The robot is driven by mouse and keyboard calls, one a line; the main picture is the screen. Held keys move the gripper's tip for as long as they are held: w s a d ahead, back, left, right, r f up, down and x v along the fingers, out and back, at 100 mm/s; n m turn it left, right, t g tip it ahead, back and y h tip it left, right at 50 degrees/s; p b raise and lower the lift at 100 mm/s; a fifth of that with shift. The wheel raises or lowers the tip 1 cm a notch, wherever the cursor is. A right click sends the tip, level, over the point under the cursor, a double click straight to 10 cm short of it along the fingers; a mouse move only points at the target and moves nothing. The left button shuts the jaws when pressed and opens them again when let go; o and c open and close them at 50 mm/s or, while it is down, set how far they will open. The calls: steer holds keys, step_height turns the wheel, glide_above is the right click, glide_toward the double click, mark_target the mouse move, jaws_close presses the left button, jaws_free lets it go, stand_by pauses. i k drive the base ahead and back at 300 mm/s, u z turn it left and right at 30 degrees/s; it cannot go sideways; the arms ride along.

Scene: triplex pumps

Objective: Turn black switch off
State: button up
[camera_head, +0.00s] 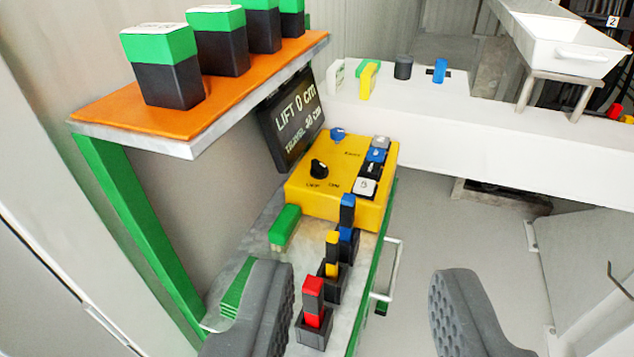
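The black switch (319,169) is a rotary knob on the top face of a yellow control box (310,204), near the picture's centre. Small lettering stands below it, too blurred to read surely. My gripper (362,300) is open and empty, with one grey padded finger at the lower left and one at the lower right. The box lies ahead of and above the fingertips in the picture, apart from them. A blue knob (337,135) sits behind the black switch. Several blue, white and dark buttons (376,156) line the box's right side.
Red (313,297), yellow (332,252) and blue (347,215) upright levers stand between the fingers and box. A green block (285,225) is left of them. An orange shelf (200,110) with green-topped black blocks overhangs the left. A display (292,118) stands behind the box.

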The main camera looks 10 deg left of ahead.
mark_target(319, 170)
steer(key=z, duration=0.25)
steer(key=i, duration=0.95)
steer(key=u, duration=0.1)
